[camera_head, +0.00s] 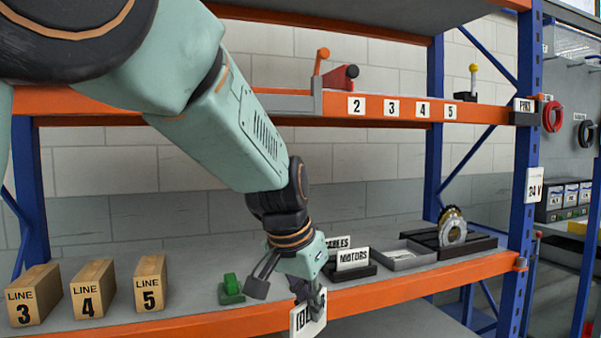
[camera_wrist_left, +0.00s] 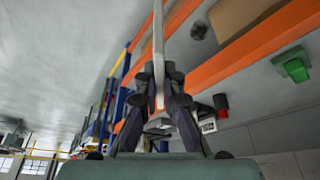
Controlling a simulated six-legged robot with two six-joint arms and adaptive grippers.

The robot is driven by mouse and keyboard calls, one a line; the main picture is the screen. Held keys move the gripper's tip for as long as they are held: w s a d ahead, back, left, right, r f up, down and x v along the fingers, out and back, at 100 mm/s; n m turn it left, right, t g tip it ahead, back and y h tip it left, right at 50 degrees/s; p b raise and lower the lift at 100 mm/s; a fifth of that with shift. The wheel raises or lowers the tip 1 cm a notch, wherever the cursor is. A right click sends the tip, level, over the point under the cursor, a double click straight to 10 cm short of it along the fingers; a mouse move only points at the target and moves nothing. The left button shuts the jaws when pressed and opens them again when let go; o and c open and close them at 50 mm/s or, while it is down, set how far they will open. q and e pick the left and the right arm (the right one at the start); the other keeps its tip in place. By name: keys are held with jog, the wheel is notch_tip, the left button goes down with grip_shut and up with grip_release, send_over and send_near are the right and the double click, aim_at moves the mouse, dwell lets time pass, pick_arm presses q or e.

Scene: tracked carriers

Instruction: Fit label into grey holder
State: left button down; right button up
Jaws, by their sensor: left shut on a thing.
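My left gripper (camera_head: 284,290) is low in front of the lower shelf's orange front beam, shut on a white label (camera_head: 308,318) with black lettering, partly hidden by the finger. In the left wrist view the label (camera_wrist_left: 158,45) shows edge-on as a thin pale strip between the fingers (camera_wrist_left: 160,90). A shallow grey tray-like holder (camera_head: 401,256) lies on the lower shelf to the right, apart from the label; I cannot tell whether it is the task's grey holder. My right gripper is not in view.
The "MOTORS" label (camera_head: 353,259) and the partly hidden "CABLES" label (camera_head: 338,242) stand just right of the gripper. A green block (camera_head: 231,290) and several "LINE" boxes (camera_head: 92,290) are left. A blue upright (camera_head: 523,190) stands right.

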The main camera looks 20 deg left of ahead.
pick_arm(q)
notch_tip(320, 180, up, 42)
jog(key=d+m+g+h+p, duration=0.1)
jog(key=m+p, duration=0.6)
jog(key=p, duration=1.9)
jog(key=shift+s+h, duration=0.35)
jog(key=shift+h, duration=0.35)
